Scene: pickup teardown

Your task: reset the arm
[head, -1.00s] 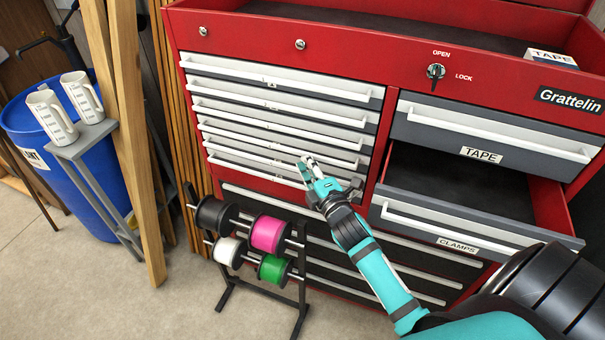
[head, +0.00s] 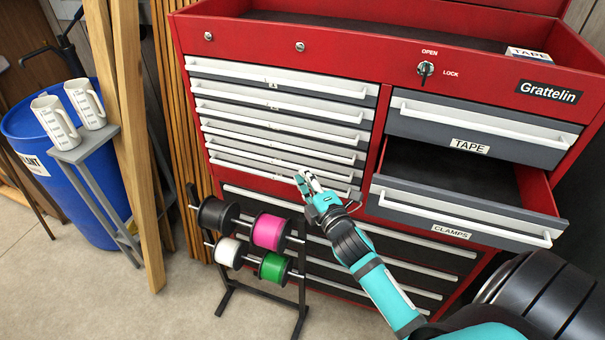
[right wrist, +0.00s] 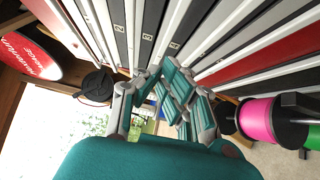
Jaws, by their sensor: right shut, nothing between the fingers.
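My right gripper (head: 303,180) is shut and empty. It is in front of the lower part of the left drawer stack, a little left of the open clamps drawer. In the right wrist view its fingers (right wrist: 168,75) point toward the drawer fronts. My right arm (head: 375,285) reaches in from the lower right. My left gripper is not in view. The red tool chest (head: 365,38) fills the middle and right of the head view. The clamps drawer (head: 455,215) is pulled out and looks empty inside. The tape drawer (head: 480,130) above it is shut.
A spool rack (head: 300,262) with black, pink (head: 270,231), white and green spools stands on the floor beside the arm. Wooden planks (head: 135,150), a blue barrel (head: 90,200) and two measuring jugs (head: 87,103) stand at left. Floor at lower left is clear.

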